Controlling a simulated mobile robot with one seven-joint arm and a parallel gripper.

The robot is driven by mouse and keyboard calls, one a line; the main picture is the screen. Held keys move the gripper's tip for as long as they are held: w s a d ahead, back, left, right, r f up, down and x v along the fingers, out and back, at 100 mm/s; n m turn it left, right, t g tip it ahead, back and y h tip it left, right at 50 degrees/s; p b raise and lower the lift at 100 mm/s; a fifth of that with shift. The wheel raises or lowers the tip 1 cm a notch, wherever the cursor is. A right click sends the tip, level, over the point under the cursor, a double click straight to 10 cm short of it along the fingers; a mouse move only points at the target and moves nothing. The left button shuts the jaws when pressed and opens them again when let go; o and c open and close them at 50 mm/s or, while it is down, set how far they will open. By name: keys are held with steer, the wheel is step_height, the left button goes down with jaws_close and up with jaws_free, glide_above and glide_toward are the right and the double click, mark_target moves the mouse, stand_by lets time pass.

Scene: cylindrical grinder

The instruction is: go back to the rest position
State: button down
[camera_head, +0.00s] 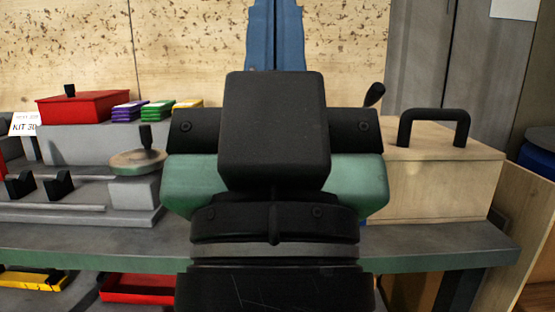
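A large dark arm-like body (275,135) fills the middle of the view, with a black block on top and ringed black sections below; it appears to be part of my own arm. No fingers of my gripper can be made out, so its opening does not show. A green machine part (352,185) shows on both sides behind the black block. Left of it, the grey grinder bed (75,215) carries a round handwheel (137,162) with a black knob. Much of the machine's middle is hidden.
A wooden box (440,180) with a black handle stands right on the grey bench top (450,245). A red lidded box (82,107) and several coloured blocks (158,108) sit at the left. Red (138,288) and yellow (35,279) trays lie below. A blue garment (275,35) hangs behind.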

step_height(320, 180, up, 38)
steer(key=p, duration=3.7)
steer(key=shift+w+f, duration=0.1)
steer(key=shift+f, duration=0.05)
